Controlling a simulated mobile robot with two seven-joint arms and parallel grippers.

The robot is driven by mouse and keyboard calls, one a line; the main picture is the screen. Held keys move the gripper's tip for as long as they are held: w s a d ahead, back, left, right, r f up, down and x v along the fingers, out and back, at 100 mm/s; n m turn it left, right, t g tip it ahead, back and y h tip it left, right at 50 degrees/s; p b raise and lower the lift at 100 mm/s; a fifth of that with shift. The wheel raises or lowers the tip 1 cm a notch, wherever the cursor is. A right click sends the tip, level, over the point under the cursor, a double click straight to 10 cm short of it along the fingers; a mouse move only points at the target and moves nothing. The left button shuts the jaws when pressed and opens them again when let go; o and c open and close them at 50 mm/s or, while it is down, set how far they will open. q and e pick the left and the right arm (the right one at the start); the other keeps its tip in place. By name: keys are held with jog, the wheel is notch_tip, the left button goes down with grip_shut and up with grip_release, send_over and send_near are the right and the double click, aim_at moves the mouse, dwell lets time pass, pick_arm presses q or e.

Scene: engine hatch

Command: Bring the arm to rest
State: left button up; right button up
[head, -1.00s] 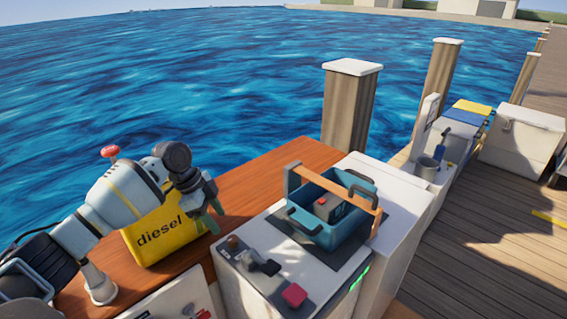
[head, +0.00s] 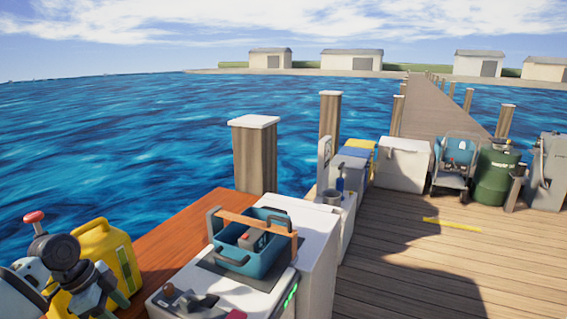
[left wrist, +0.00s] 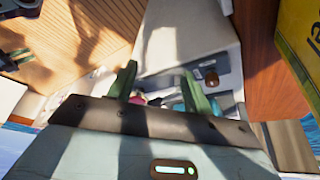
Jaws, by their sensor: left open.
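My left arm comes in at the lower left of the head view, in front of the yellow diesel can (head: 104,262). My left gripper (head: 108,296) is open, its green fingers pointing down to the right beside the can. In the left wrist view the two green fingers of the gripper (left wrist: 160,90) stand apart with nothing held between them. Below them is the white console (left wrist: 185,40) with a dark panel and a brown knob. My right gripper is not in view.
A blue tote (head: 246,250) with an orange handle sits on the white console. A wooden counter (head: 190,232) runs behind it beside the water. Wooden posts (head: 254,155), a white chest (head: 402,165) and a green drum (head: 497,172) line the dock. The dock planks (head: 420,270) are mostly clear.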

pick_arm(q)
jog(key=s+d+f+n+t+p, duration=0.1)
jog(key=s+d+f, duration=0.35)
jog(key=f, duration=0.25)
jog(key=s+d+f+n+t, duration=0.1)
jog(key=s+d+f+n, duration=0.1)
jog(key=s+d+f, duration=0.4)
jog(key=s+d+f+n+t+p, duration=0.1)
jog(key=s+d+f, duration=0.25)
jog(key=f, duration=0.45)
jog(key=s+d+n+t+y, duration=0.1)
jog(key=s+d+n+t, duration=0.1)
jog(key=s, duration=0.9)
jog(key=s+d+n+t+y+p, duration=0.1)
jog(key=s+n, duration=0.4)
jog(key=s, duration=0.7)
jog(key=shift+d+f+t, duration=0.35)
jog(key=shift+d+t, duration=0.15)
jog(key=shift+d, duration=0.05)
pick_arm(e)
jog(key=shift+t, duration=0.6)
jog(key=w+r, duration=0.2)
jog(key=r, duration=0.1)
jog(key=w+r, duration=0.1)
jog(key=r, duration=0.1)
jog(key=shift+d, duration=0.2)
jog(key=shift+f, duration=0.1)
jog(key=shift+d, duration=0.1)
